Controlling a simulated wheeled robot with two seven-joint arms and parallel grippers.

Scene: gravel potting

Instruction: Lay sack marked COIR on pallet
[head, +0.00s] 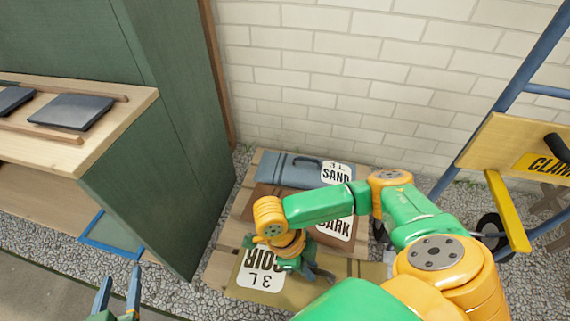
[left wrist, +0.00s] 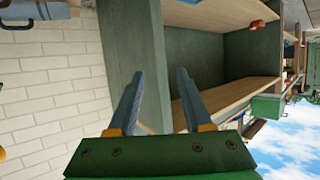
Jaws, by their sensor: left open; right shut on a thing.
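The tan COIR sack (head: 262,289) is at the front of the wooden pallet (head: 220,266), label upside down to me. It looks flat over the slats; whether it bears fully on them I cannot tell. My right gripper (head: 305,271) reaches down from the right and is shut on the COIR sack; its fingers are partly hidden. My left gripper (head: 119,283) is open and empty at the lower left, well away from the sack. Its two fingers also show apart in the left wrist view (left wrist: 161,82).
A blue-grey SAND sack (head: 287,168) lies at the back of the pallet, and a brown BARK sack (head: 268,202) lies in the middle, partly behind my right arm. A green cabinet (head: 150,190) stands close on the left. A blue ladder-like frame (head: 500,105) stands right. Brick wall behind.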

